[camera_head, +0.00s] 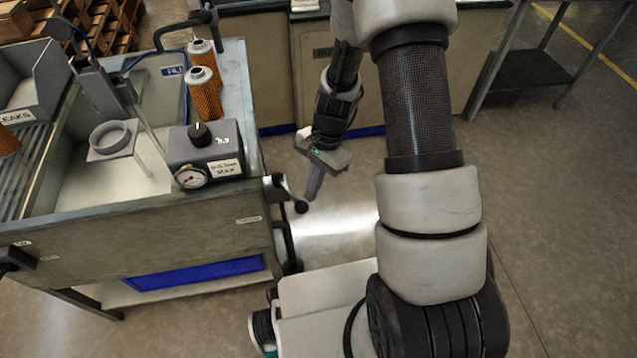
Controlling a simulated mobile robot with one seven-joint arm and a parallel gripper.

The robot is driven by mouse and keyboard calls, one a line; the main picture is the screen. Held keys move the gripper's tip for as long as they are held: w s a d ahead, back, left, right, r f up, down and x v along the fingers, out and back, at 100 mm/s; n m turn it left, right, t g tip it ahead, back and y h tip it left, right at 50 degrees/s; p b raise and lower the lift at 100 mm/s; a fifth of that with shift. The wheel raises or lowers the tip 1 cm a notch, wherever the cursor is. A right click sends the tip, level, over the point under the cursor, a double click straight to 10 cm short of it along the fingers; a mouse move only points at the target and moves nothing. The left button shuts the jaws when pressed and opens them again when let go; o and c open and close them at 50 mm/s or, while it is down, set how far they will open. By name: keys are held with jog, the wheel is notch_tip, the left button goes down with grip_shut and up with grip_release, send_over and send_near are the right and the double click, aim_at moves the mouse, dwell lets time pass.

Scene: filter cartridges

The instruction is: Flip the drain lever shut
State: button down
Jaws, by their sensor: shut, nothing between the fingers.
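The drain lever (290,192) appears to be the short arm with a black ball knob at the right front corner of the wash bench (150,235). It slants down and to the right from a dark valve body, with a dark pipe running down below it. A small label, too small to read surely, is on the bench front beside it. My gripper (312,190) points down just right of the lever, with its fingers together and nothing held. In the picture the fingertips are close to the knob; I cannot tell whether they touch.
On the bench stand a grey gauge box (207,152) with a black knob, two orange filter cartridges (206,97) and a ring-shaped holder (110,139). A grey bin (35,85) sits at the left. Cabinets (345,85) stand behind my arm. Floor is open at the right.

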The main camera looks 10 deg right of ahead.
aim_at(296, 208)
jog(key=s+a+m, duration=0.1)
jog(key=s+a+m+t, duration=0.1)
jog(key=a+m, duration=0.1)
jog(key=shift+m, duration=0.3)
jog(key=shift+s+a, duration=0.25)
jog(key=shift+a, duration=0.45)
jog(key=shift+s+a+y, duration=0.1)
jog(key=shift+a+y, duration=0.05)
jog(key=shift+y, duration=0.15)
jog(key=w+d+r+p, duration=0.1)
jog(key=d+r+p, duration=0.2)
jog(key=d+r, duration=0.4)
jog(key=v, duration=0.3)
jog(key=shift+w+a+r, duration=0.2)
jog(key=shift+a, duration=0.1)
